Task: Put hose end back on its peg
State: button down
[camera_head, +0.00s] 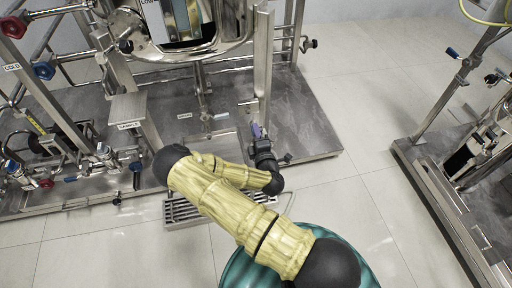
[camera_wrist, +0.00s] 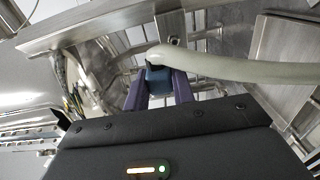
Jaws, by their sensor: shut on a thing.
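My gripper (camera_wrist: 158,95) is shut on the hose end (camera_wrist: 158,76), a dark blue-grey fitting between the two purple fingers in the wrist view. The pale cream hose (camera_wrist: 235,68) bends over from the fitting and runs off to the right. In the head view my gripper (camera_head: 257,131) is beside a vertical steel post (camera_head: 264,65) on the skid, low above the deck. I cannot make out the peg for certain in either view.
The steel skid deck (camera_head: 310,130) carries a tank, pipes, valves and a SAMPLE stand (camera_head: 128,108). A floor drain grate (camera_head: 190,208) lies in front. A second skid (camera_head: 440,205) stands to the right, with open tiled floor (camera_head: 350,100) between.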

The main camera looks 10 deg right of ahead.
jog(key=f, duration=0.1)
jog(key=f+b, duration=0.1)
jog(key=f, duration=0.1)
jog(key=shift+w+d+b, duration=0.1)
jog(key=shift+w+b, duration=0.2)
jog(key=shift+w, duration=0.05)
jog(key=shift+a, duration=0.2)
jog(key=w+b, duration=0.1)
jog(key=w, duration=0.5)
jog(key=shift+w+b, duration=0.35)
jog(key=shift+b, duration=0.05)
jog(key=shift+r, duration=0.1)
jog(key=shift+w+d, duration=0.1)
jog(key=shift+w, duration=0.7)
dwell(1.3)
